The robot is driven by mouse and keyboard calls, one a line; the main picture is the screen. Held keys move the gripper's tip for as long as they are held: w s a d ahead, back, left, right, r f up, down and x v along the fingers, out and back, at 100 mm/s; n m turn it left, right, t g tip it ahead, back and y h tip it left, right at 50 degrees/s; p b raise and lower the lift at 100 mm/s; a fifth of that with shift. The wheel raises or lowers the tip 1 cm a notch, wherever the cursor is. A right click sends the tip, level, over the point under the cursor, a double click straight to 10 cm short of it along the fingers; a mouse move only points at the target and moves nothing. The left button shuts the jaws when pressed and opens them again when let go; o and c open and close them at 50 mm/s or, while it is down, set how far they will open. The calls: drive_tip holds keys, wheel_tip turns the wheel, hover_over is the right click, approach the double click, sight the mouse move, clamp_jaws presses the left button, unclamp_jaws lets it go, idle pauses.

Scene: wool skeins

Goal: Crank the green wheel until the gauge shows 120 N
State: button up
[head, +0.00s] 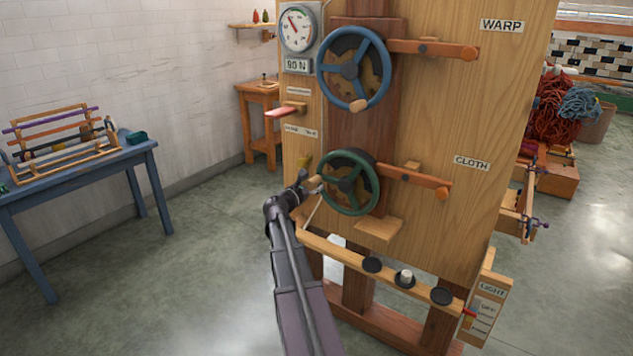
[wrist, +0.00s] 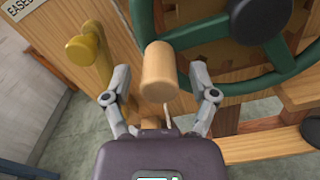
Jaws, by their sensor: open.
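The green wheel (head: 376,183) is mounted low on the wooden panel, beside the CLOTH label. Its wooden crank knob (head: 315,183) is on the wheel's left side. In the wrist view the knob (wrist: 158,70) stands between the two fingers of my gripper (wrist: 160,103), which are open with a gap on each side. The green wheel (wrist: 225,40) fills the upper right there. The gauge (head: 297,29) is a round white dial with a red needle at the top left of the panel. The plate below it (head: 297,65) appears to read 90 N.
A blue wheel (head: 353,69) with its own knob sits above the green one. An orange-brown lever (head: 413,180) reaches right from the green wheel. A yellow peg (wrist: 88,55) stands close left of my gripper. A rail with black discs (head: 372,264) runs below.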

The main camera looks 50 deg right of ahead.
drive_tip(key=shift+w+d, duration=0.2)
drive_tip(key=shift+d, duration=1.05)
clamp_jaws()
